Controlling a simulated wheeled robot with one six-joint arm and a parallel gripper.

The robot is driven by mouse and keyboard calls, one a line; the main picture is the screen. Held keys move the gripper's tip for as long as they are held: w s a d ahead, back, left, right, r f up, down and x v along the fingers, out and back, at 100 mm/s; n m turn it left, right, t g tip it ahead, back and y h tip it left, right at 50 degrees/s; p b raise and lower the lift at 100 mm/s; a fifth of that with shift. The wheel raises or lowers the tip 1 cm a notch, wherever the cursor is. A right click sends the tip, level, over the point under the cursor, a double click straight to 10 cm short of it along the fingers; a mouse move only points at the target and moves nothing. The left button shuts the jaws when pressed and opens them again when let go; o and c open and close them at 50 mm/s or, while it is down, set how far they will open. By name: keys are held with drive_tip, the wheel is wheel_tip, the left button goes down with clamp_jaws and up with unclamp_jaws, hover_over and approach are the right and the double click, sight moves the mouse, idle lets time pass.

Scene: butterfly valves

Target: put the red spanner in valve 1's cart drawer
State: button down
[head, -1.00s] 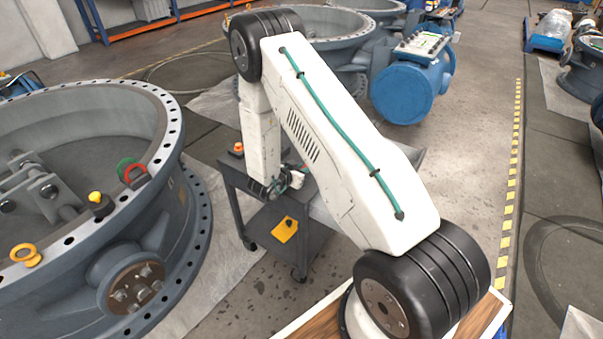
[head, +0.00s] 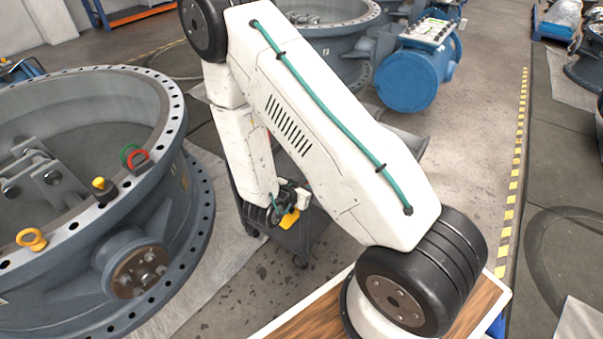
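A dark grey cart (head: 318,232) stands beside the large valve (head: 187,205) at the left, mostly hidden behind my arm. A grey tray-like part (head: 408,147) shows to the right of my arm; I cannot tell if it is a drawer. The end of my arm hangs low over the cart, with my gripper (head: 287,205) around its wrist. The fingers are too small and covered to read. I cannot make out a red spanner, nor whether anything is held. A yellow piece (head: 289,219) shows at the cart, right by the wrist.
The valve's rim carries a red ring (head: 138,160), a green ring (head: 128,151), a yellow-topped piece (head: 99,186) and a yellow ring (head: 31,239). A blue actuator (head: 407,82) stands behind. The floor right of the cart is open up to a yellow-black line (head: 517,160).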

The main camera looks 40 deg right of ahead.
idle(0.3)
drive_tip(key=w+d, duration=0.2)
drive_tip(key=w, duration=0.2)
drive_tip(key=w+d+f, duration=0.1)
drive_tip(key=w+d, duration=0.2)
drive_tip(key=w, duration=0.1)
drive_tip(key=w+d, duration=0.2)
drive_tip(key=w, duration=0.2)
drive_tip(key=shift+w+d+f, duration=0.2)
drive_tip(key=shift+d, duration=0.2)
drive_tip(key=f, duration=0.1)
drive_tip(key=w+f, duration=0.1)
drive_tip(key=shift+d+f, duration=0.35)
drive_tip(key=shift+f, duration=0.25)
drive_tip(key=shift+f, duration=0.15)
drive_tip(key=c, duration=1.3)
unclamp_jaws()
